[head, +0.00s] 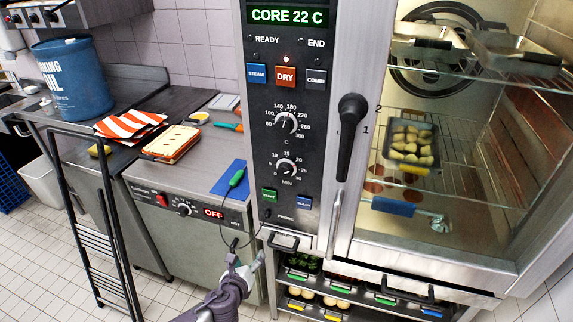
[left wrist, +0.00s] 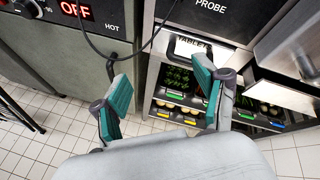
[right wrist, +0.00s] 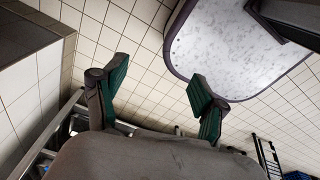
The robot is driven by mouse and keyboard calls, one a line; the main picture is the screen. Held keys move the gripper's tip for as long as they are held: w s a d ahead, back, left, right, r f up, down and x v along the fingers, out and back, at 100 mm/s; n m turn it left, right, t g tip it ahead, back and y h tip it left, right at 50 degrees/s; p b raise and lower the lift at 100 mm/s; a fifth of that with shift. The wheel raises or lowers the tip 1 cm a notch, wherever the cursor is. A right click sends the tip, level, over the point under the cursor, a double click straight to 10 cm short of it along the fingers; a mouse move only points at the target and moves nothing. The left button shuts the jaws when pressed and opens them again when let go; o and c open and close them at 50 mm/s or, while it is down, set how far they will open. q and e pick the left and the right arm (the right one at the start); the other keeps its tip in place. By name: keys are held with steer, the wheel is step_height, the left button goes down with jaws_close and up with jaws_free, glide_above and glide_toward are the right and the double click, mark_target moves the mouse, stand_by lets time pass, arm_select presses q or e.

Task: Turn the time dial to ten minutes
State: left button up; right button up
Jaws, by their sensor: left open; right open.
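The time dial (head: 286,168), a round black knob marked MIN with a light scale around it, is on the oven's control panel below the temperature dial (head: 286,123). I cannot read its exact setting. My left gripper (head: 245,256) is open and empty, below and left of the time dial, near the panel's lower edge. The left wrist view shows its green-padded fingers (left wrist: 162,88) apart, with the oven's lower racks behind them. The time dial is not in that view. My right gripper (right wrist: 158,82) is open and empty over tiled floor, away from the panel.
The oven's door handle (head: 350,135) sticks out right of the dials. A hot-plate counter (head: 205,240) reading OFF stands left. The start button (head: 269,196) is just below the time dial.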

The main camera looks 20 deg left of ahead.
arm_select(q)
steer(key=w+d+r+m+t+h+p, duration=0.1)
steer(key=d+r+m+t, duration=0.15)
steer(key=r, duration=0.55)
steer(key=w+d+r+m+t, duration=0.1)
steer(key=d+r+m, duration=0.1)
steer(key=r+m, duration=0.35)
steer(key=m+t+h, duration=0.1)
steer(key=m+t, duration=0.1)
glide_toward(284, 174)
steer(key=shift+g, duration=0.25)
steer(key=w+p, duration=0.1)
steer(key=w, duration=0.1)
steer(key=w+p, duration=0.1)
steer(key=w, duration=0.2)
steer(key=w+p, duration=0.1)
steer(key=w, duration=0.2)
steer(key=shift+r, duration=0.3)
steer(key=shift+w+d+f, duration=0.1)
steer(key=shift+w, duration=0.7)
arm_select(e)
step_height(284, 174, up, 5)
steer(key=shift+r, duration=0.1)
steer(key=shift+a, duration=0.1)
arm_select(q)
steer(key=c, duration=1.1)
steer(key=shift+n, duration=0.3)
steer(key=shift+c, duration=0.2)
arm_select(e)
steer(key=shift+a, duration=0.2)
